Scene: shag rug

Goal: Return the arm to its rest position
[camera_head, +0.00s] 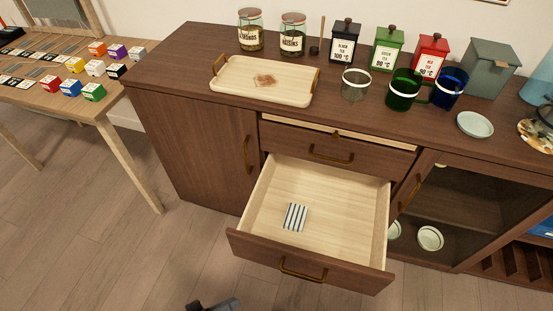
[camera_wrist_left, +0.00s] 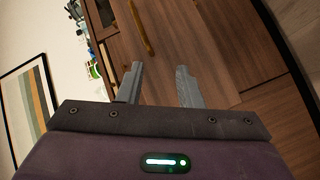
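My left gripper (camera_head: 214,305) shows only as a small grey piece at the bottom edge of the head view, below and to the left of the open drawer (camera_head: 310,260). In the left wrist view my left gripper (camera_wrist_left: 160,84) has its two grey fingers apart with nothing between them. Behind the fingers is dark brown wood with a bar handle (camera_wrist_left: 141,26). The rest of the left arm is out of the head view. My right gripper shows in neither view.
The drawer is pulled well out and holds a striped blue and white item (camera_head: 295,217). The brown sideboard (camera_head: 190,110) carries a wooden tray (camera_head: 262,82), jars, tins and mugs. A light wooden table (camera_head: 100,112) stands at the left. Floor (camera_head: 90,240) at lower left is clear.

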